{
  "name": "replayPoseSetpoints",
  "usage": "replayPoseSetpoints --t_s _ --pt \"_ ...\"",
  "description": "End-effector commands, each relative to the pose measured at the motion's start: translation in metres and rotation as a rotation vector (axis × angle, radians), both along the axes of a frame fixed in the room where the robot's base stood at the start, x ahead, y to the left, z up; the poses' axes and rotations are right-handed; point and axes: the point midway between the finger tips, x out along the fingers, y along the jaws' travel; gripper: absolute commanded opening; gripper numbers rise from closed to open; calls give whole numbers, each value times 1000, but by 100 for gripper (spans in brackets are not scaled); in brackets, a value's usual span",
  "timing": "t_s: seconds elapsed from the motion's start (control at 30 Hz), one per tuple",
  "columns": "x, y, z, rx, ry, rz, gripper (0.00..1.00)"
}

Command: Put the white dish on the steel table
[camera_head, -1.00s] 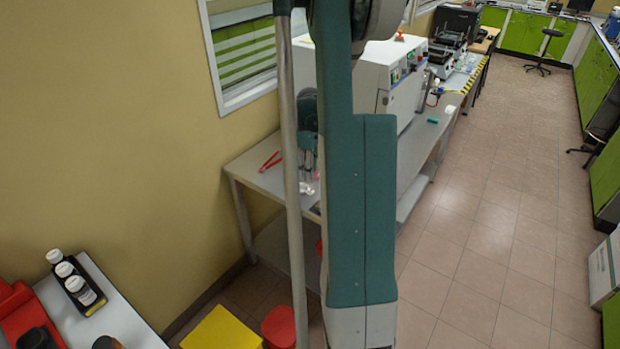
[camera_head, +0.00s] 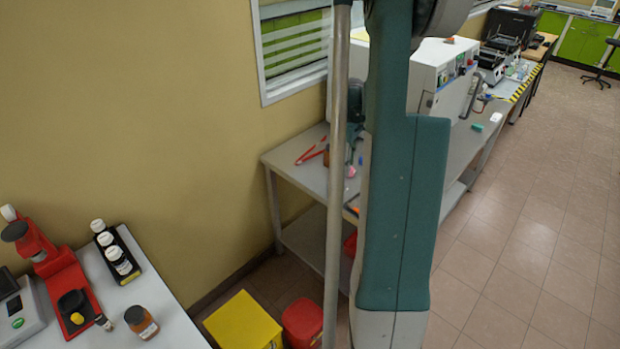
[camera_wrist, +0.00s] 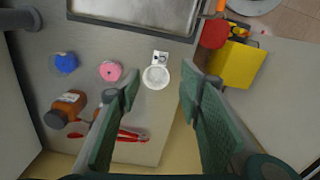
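The small round white dish (camera_wrist: 156,77) lies on the grey table surface (camera_wrist: 98,42) in the wrist view, close to the table's edge, beside a small pale item with dark marks (camera_wrist: 160,58). My gripper (camera_wrist: 160,88) is open, with its green fingers spread to the left and right of the dish in the picture. Neither finger visibly touches it. I cannot tell the height of the fingertips above the table. In the head view the grey table (camera_head: 300,178) stands along the wall. My arm hides much of it, and I cannot make out the dish there.
A metal tray (camera_wrist: 140,12), pink (camera_wrist: 110,71) and blue (camera_wrist: 66,62) round items, brown bottles (camera_wrist: 66,108) and red tongs (camera_wrist: 130,136) surround the dish. A yellow bin (camera_head: 243,322) and red bin (camera_head: 302,322) stand on the floor. A white bench (camera_head: 170,305) is at left.

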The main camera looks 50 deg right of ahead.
Motion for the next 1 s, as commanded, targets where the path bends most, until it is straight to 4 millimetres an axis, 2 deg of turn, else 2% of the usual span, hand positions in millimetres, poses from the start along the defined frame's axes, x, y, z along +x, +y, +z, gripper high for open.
replayPoseSetpoints --t_s 0.27,0.47,0.67,1.0 --pt "3 6 5 -3 -4 0 36" --pt "13 31 23 -20 -19 -5 36" --pt "29 75 53 -46 -50 -15 36" --pt "45 161 102 -84 -118 -37 36"
